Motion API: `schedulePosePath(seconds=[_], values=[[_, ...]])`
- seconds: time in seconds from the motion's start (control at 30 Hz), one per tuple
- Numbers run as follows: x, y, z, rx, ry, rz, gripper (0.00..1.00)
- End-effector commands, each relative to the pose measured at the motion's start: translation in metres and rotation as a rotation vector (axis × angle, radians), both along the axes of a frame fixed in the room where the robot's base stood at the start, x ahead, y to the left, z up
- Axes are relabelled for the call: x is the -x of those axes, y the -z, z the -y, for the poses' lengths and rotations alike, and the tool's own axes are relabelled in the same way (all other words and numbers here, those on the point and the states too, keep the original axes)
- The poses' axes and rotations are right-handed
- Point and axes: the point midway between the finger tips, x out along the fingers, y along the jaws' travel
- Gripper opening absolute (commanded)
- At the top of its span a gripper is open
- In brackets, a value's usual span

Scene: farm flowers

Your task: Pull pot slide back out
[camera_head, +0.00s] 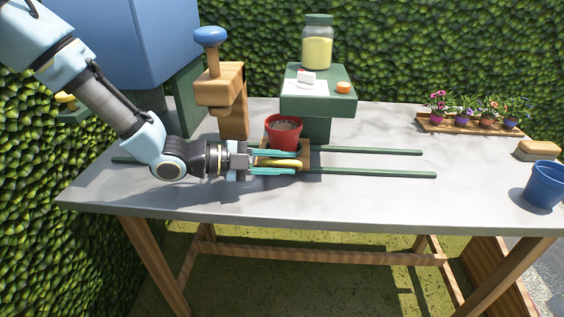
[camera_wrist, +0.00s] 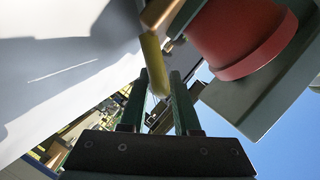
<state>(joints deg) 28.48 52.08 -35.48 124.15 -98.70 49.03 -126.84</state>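The red pot (camera_head: 284,133), filled with dark soil, stands upright on the wooden pot slide (camera_head: 303,151) in the head view. In the wrist view the yellow handle (camera_wrist: 153,62) runs between the two dark fingers of my gripper (camera_wrist: 160,85). Whether both fingers press on it is unclear. The red pot (camera_wrist: 240,35) fills the upper right there.
The green rails (camera_head: 385,174) run along the grey table (camera_head: 330,205) and are bare to the right. Behind stand a wooden press (camera_head: 222,90) with a blue knob and a green stand (camera_head: 330,102) with a jar. A flower tray (camera_head: 470,127) and blue pot (camera_head: 545,185) are at right.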

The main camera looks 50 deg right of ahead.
Motion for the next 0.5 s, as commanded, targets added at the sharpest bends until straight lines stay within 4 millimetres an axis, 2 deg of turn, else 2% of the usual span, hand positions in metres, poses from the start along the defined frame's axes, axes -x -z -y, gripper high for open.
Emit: schedulePosePath(seconds=[0.03, 0.23, 0.5], values=[[-0.0001, 0.0, -0.0001, 0.0, 0.0, 0.0, 0.23], [-0.0001, 0.0, -0.0002, 0.0, 0.0, 0.0, 0.01], [-0.0002, -0.0001, -0.0002, 0.0, 0.0, 0.0, 0.0]])
